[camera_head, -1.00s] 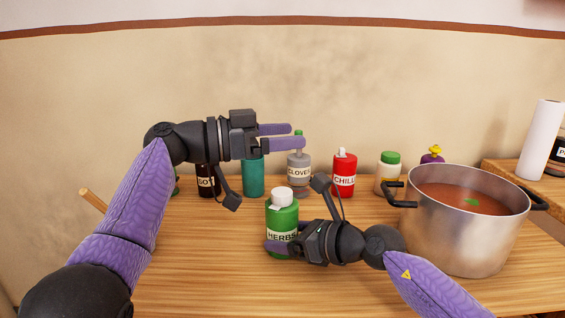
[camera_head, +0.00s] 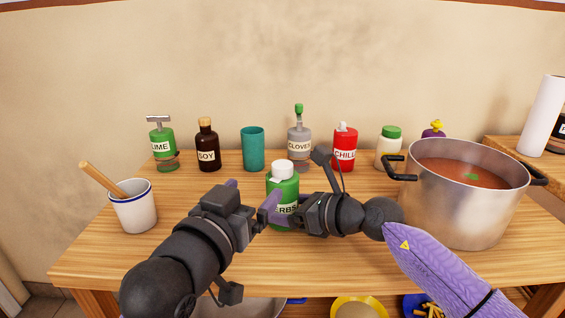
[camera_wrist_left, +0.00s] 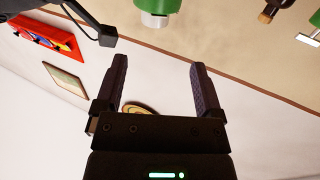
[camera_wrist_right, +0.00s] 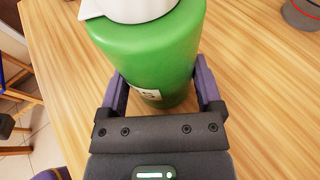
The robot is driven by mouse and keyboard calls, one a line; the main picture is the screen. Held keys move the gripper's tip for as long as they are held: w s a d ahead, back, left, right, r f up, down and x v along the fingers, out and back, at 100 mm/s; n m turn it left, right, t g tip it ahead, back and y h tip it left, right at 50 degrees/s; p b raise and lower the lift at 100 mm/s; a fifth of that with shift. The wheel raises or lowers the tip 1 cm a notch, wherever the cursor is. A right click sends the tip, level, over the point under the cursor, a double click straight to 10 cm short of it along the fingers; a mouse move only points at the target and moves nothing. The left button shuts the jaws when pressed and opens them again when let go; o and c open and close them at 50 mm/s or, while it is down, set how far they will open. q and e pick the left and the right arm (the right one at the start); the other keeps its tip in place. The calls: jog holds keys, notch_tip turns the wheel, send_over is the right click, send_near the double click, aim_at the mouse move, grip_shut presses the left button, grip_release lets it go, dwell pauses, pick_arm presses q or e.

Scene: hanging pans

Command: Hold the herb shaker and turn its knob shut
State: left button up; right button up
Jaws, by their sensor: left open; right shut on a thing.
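The herb shaker (camera_head: 284,187) is a green bottle with a white knob (camera_head: 283,168) on top and a partly covered HERBS label. It stands upright at mid-table. My right gripper (camera_head: 282,216) is shut around its body from the right; the right wrist view shows the green body (camera_wrist_right: 155,55) between both fingers. My left gripper (camera_head: 250,195) is open and empty, just left of the shaker in the head view. In the left wrist view the shaker (camera_wrist_left: 158,6) appears upside down at the top edge, beyond the open fingers.
A pot of soup (camera_head: 465,200) stands at the right. Behind are lime (camera_head: 162,148), soy (camera_head: 207,148), a teal cup (camera_head: 253,150), cloves (camera_head: 299,145), chili (camera_head: 345,150) and a green-lidded jar (camera_head: 389,150). A white cup with a wooden handle (camera_head: 133,210) stands left.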

aim_at(278, 169)
pick_arm(q)
jog(key=x, duration=1)
jog(key=shift+d, duration=0.4)
grip_shut()
